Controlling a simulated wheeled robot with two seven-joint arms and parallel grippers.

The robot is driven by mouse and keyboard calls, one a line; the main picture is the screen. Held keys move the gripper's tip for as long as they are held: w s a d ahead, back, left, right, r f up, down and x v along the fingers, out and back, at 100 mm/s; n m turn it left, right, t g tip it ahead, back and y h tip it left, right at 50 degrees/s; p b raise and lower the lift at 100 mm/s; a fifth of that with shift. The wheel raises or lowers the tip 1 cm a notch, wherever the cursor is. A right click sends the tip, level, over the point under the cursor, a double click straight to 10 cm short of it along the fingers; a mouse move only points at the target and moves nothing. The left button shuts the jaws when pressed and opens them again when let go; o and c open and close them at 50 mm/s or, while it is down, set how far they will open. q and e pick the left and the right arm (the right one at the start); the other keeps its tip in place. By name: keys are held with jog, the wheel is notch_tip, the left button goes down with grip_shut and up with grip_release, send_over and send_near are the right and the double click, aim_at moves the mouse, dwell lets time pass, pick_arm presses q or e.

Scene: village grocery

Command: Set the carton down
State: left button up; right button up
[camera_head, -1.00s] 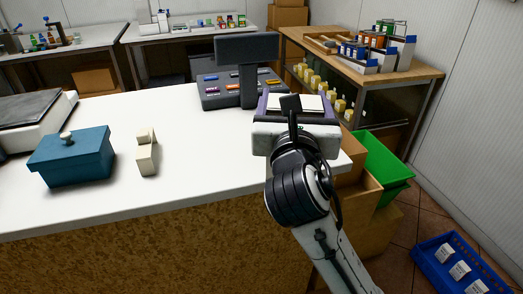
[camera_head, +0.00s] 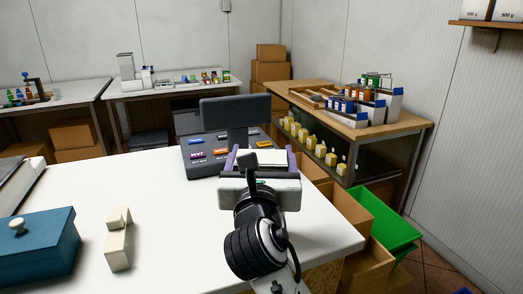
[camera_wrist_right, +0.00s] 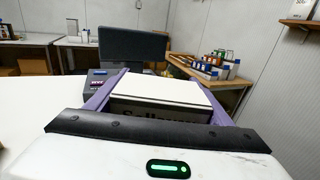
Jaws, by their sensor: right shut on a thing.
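My right gripper (camera_head: 260,160) is shut on the carton (camera_head: 257,157), with a purple finger on each side of it. The carton has a pale top and a dark side with partly hidden lettering, clearest in the right wrist view (camera_wrist_right: 160,91). It is over the white counter (camera_head: 175,225), in front of the dark till (camera_head: 225,135). I cannot tell whether it touches the counter, because my gripper hides its lower part. My left gripper is not in view.
A teal lidded box (camera_head: 40,248) and a small cream object (camera_head: 118,240) stand on the counter at left. The counter between them and my right arm is clear. A green crate (camera_head: 385,225) and cardboard boxes (camera_head: 365,262) are beyond the counter's right edge.

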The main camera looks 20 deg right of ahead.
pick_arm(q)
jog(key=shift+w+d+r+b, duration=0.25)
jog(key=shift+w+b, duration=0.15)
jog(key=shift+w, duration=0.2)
pick_arm(e)
notch_tip(320, 180, down, 4)
jog(key=shift+r, duration=0.25)
jog(key=o, duration=2.1)
jog(key=shift+f, duration=0.2)
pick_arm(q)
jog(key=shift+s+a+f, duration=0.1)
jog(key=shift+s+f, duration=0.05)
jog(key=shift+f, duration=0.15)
